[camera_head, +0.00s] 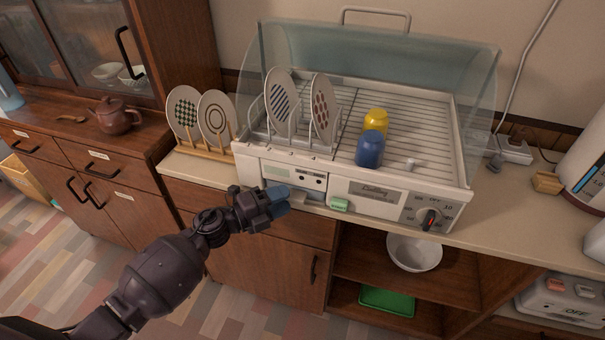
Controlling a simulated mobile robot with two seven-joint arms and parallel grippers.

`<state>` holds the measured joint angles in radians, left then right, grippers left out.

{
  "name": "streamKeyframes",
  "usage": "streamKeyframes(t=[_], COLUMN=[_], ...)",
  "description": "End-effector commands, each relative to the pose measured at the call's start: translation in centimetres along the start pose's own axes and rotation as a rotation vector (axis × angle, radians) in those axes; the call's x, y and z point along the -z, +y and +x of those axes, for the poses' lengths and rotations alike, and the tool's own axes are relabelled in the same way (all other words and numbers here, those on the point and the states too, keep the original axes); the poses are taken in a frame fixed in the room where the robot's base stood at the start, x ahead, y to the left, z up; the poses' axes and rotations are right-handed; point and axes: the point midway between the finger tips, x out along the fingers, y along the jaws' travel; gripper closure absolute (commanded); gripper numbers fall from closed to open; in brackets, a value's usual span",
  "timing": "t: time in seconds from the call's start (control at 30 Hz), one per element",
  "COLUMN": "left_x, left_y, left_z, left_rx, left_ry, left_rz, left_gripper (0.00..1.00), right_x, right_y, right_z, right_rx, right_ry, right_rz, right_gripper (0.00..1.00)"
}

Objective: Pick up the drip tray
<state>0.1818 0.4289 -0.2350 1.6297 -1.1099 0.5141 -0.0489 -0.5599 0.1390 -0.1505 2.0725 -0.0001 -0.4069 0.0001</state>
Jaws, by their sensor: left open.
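The dish dryer (450,190) stands on the counter with its clear cover raised. I cannot identify the drip tray for certain. A pale grey edge (312,202) shows low on the dryer's front, just right of my left gripper, and may be part of it; the gripper hides what lies behind. My left gripper (281,199) is open in front of the dryer's lower left front, its bluish fingers pointing right. I see nothing held in it, and contact with the dryer cannot be told. My right gripper is not in view.
Patterned plates (280,98) and blue and yellow cups (370,150) stand in the dryer. A green sponge (339,204) sits at its front. Below are a white bowl (414,252) and a green tray (387,301). A teapot (115,117) stands at left.

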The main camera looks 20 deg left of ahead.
Motion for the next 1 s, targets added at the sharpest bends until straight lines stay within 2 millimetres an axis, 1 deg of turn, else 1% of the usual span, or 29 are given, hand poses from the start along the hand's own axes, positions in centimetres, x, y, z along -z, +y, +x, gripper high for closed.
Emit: streamKeyframes(t=[0.03,0.1,0.33,0.37,0.63,1.0], left_x=[0.02,-0.01,-0.01,-0.01,-0.01,-0.04], left_y=[0.06,0.07,0.08,0.08,0.07,0.01], left_z=[0.47,0.80,0.89,0.89,0.87,0.87], left_rx=[0.000,-0.001,-0.001,-0.001,-0.001,-0.001], left_ry=[0.000,-0.001,-0.001,-0.001,-0.001,-0.001], left_rz=[-0.001,0.000,0.000,0.000,0.000,0.001], left_gripper=[0.57,0.57,0.57,0.59,1.00,1.00], right_x=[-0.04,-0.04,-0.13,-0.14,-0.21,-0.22], right_y=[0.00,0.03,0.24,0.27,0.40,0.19], right_z=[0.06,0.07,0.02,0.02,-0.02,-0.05], right_rx=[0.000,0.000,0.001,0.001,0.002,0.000], right_ry=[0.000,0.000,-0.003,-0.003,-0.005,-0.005], right_rz=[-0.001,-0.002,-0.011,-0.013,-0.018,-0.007], right_gripper=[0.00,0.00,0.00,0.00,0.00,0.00])
